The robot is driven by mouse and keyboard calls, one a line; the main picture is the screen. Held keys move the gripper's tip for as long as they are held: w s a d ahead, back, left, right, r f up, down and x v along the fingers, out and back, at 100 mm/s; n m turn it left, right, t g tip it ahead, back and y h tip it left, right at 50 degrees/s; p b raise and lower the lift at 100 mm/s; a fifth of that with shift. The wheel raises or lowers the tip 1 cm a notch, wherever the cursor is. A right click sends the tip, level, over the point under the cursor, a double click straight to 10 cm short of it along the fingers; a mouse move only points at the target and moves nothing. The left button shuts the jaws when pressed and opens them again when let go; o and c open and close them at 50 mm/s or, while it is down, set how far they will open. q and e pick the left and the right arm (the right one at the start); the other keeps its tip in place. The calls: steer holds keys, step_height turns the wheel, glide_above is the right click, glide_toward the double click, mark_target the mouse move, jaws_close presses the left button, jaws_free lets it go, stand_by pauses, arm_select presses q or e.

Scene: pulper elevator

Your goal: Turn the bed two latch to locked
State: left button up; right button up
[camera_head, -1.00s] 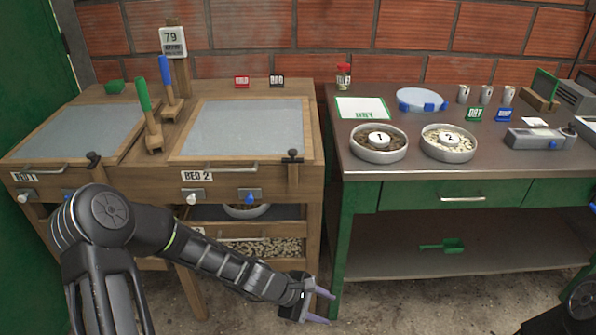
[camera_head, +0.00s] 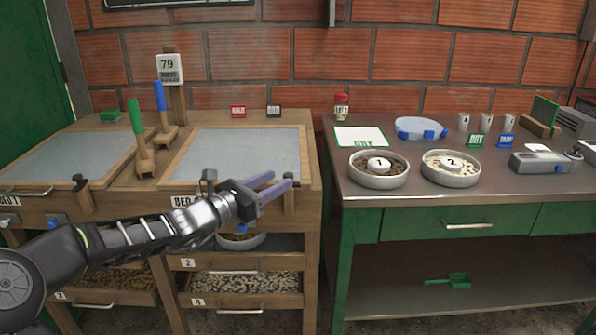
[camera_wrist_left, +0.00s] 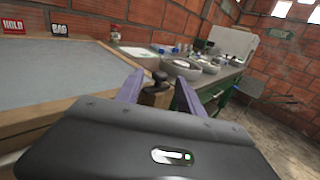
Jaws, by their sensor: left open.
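The bed two latch (camera_head: 290,181) is a small dark knob on the wooden front rail, at the right front corner of bed two (camera_head: 240,150). My left gripper (camera_head: 281,179) is open, with its purple fingers reaching right toward the latch. In the left wrist view the dark latch knob (camera_wrist_left: 157,80) shows between the two open fingers (camera_wrist_left: 157,92), with gaps on both sides. I cannot tell whether a finger touches it. The BED 2 label (camera_head: 183,201) is partly covered by my left arm. My right gripper is out of view.
Bed one's latch (camera_head: 80,182) stands further left. Two paddles with green (camera_head: 135,120) and blue (camera_head: 160,95) handles stand between the beds. The steel-topped table (camera_head: 400,195) with bowls is at right, beyond a narrow gap. Drawers of beans (camera_head: 245,283) sit below.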

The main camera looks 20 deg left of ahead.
arm_select(q)
steer(key=shift+x, duration=3.95)
jaws_close()
